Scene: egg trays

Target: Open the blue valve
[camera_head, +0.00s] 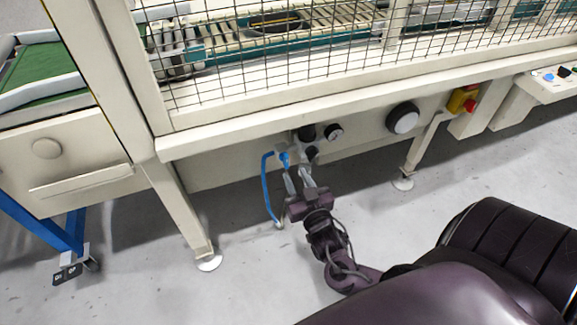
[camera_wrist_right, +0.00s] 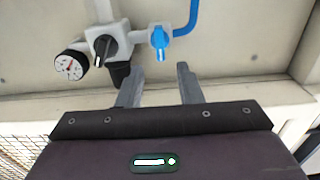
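The blue valve (camera_wrist_right: 160,42) is a small blue handle on a white fitting under the machine's front panel, with a blue hose running from it. In the right wrist view its handle points toward my gripper. It also shows in the head view (camera_head: 284,157), just beyond my right gripper (camera_head: 299,174). In the right wrist view my right gripper (camera_wrist_right: 158,85) has its two grey fingers spread apart with nothing between them. The valve lies ahead of the fingertips, nearer the right finger, apart from them as far as I can tell. My left gripper is not in view.
A black knob (camera_wrist_right: 104,47) and a round pressure gauge (camera_wrist_right: 72,66) sit beside the valve. The blue hose (camera_head: 266,188) hangs in a loop left of my gripper. A round black-and-white part (camera_head: 404,119) and a red-yellow switch (camera_head: 462,101) are further right. Machine legs (camera_head: 180,210) stand either side.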

